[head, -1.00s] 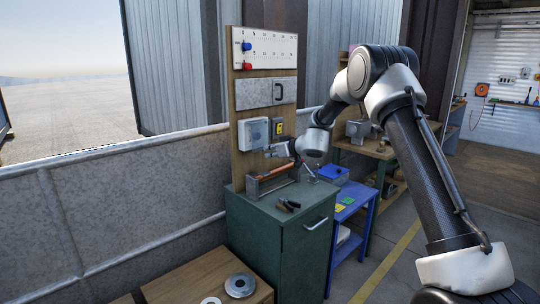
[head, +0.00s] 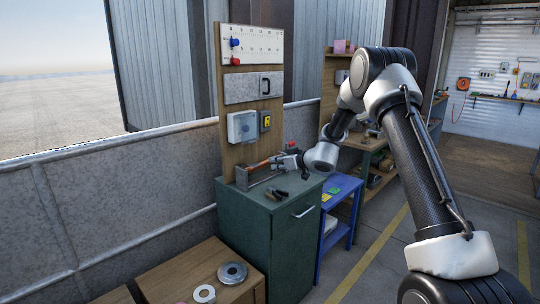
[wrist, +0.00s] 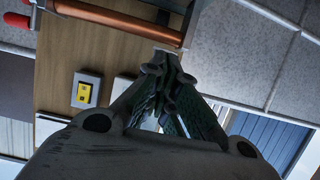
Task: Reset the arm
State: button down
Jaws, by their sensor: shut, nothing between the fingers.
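My arm reaches over a green cabinet (head: 240,215) in the head view, with its wrist bent toward a wooden backboard (head: 228,95). My gripper (head: 279,161) is above the cabinet top, close to the right end of a copper-coloured pipe (head: 258,165) in a grey holder; I cannot tell whether they touch. In the wrist view my gripper (wrist: 165,70) has its fingers together with nothing between them. The pipe (wrist: 115,17) crosses the top of that view, beyond the fingertips.
The board carries a white box (head: 242,127), a yellow-marked box (head: 265,121) and a scale panel (head: 255,45). A small dark tool (head: 275,194) lies on the cabinet. A blue table (head: 341,190) stands right of it. Metal discs (head: 232,272) lie on a low wooden table in front.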

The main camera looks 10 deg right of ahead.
jog(key=s+f+m+g+y, duration=0.1)
jog(key=s+f+m+g, duration=0.4)
jog(key=s, duration=0.5)
jog(key=s+d+m+g, duration=0.1)
jog(key=s+m+g, duration=0.15)
jog(key=s, duration=0.85)
jog(key=s+d+r+h, duration=0.3)
jog(key=s+d+r, duration=0.2)
jog(key=s, duration=0.6)
jog(key=s+d+r+h, duration=0.3)
jog(key=s+d+r, duration=0.2)
jog(key=s+r, duration=0.3)
jog(key=s+d+r+h, duration=0.3)
jog(key=s+d+r, duration=0.3)
jog(key=s, duration=0.9)
jog(key=shift+r, duration=0.85)
